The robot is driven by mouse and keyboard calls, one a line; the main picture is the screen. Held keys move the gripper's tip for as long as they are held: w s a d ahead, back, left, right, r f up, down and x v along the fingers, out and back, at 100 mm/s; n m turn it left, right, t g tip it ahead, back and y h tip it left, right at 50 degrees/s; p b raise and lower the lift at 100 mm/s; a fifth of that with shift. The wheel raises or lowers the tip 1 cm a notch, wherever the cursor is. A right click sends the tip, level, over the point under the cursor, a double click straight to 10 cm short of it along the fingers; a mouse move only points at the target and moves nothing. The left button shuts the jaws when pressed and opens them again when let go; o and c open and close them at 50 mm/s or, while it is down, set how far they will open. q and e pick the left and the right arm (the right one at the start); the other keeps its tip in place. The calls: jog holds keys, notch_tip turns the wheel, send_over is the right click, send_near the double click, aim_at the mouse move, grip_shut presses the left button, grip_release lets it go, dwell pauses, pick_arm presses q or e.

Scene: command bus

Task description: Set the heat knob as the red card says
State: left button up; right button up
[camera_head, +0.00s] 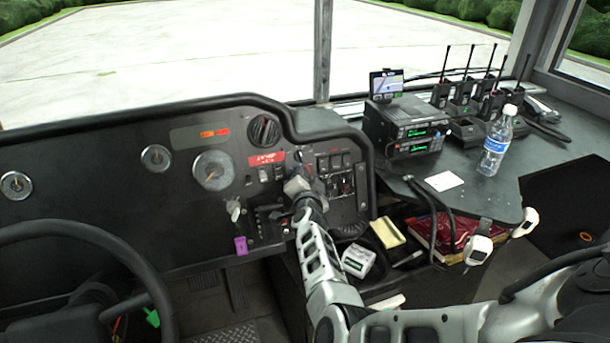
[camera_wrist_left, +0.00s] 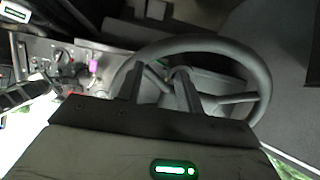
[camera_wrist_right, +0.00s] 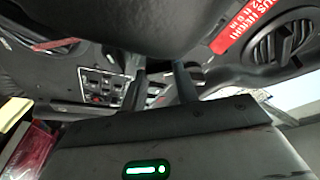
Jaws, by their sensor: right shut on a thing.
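The red card (camera_head: 266,158) is fixed to the dash below the round air vent; it also shows in the right wrist view (camera_wrist_right: 238,25), but its lettering is too small and tilted to read surely. My right gripper (camera_head: 298,185) is at the dash just below and right of the card, shut on the heat knob. The gripper hides the knob in the head view, so its setting cannot be read. The fingers of the right gripper show in the right wrist view (camera_wrist_right: 163,76). My left gripper (camera_wrist_left: 158,78) is open and empty, with the steering wheel beyond it.
The steering wheel (camera_head: 95,250) fills the lower left. A switch panel (camera_head: 342,175) is right of my right gripper. A key with a purple tag (camera_head: 241,245) hangs to its left. Radios (camera_head: 408,128) and a water bottle (camera_head: 496,142) stand on the right-hand shelf.

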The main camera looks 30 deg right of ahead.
dwell(0.5)
jog(key=o, duration=1)
pick_arm(q)
jog(key=shift+w+r, duration=0.1)
jog(key=shift+r, duration=0.1)
